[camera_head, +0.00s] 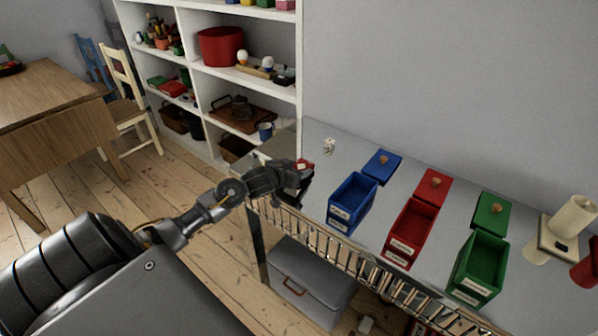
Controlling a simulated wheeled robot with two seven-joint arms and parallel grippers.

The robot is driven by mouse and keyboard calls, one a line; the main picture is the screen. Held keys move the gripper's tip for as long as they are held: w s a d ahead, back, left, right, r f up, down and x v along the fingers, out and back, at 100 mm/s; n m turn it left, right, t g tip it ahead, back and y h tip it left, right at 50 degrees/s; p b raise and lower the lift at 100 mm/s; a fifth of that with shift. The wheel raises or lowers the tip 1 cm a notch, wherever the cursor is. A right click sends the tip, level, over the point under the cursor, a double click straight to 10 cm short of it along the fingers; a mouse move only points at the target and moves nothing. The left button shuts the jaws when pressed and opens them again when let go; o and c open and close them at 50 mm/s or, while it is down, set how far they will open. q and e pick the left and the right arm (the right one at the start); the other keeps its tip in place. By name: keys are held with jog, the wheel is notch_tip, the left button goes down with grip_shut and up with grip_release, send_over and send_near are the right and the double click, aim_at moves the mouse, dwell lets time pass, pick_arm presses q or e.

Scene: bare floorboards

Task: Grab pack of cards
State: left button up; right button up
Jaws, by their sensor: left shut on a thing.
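My left arm reaches in from the left, and my left gripper (300,174) is at the left end of the grey table. It is shut on a small red and white pack of cards (306,164), which shows only partly at the fingertips. The dark fingers hide the rest of the pack, and I cannot tell whether it touches the table top. My right gripper is not in view.
On the grey table (325,165) stand open blue (352,203), red (410,230) and green (480,268) boxes, their lids behind them. A small white object (329,146) lies near the wall. A white shelf (189,70) stands behind; a grey chest (309,283) is below.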

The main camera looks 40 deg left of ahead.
pick_arm(q)
notch_tip(320, 180, up, 3)
jog(key=shift+f, duration=0.2)
jog(key=s+d+r+p, duration=0.1)
jog(key=s+d+r, duration=0.1)
jog(key=s+r, duration=0.1)
jog(key=s+d+r, duration=0.3)
jog(key=s, duration=0.2)
jog(key=s+d+r+p, duration=0.1)
jog(key=s+d+r, duration=0.1)
jog(key=s+r, duration=0.1)
jog(key=shift+s+d+r+p, duration=0.25)
jog(key=shift+s+r+p, duration=0.1)
jog(key=shift+s+r, duration=0.05)
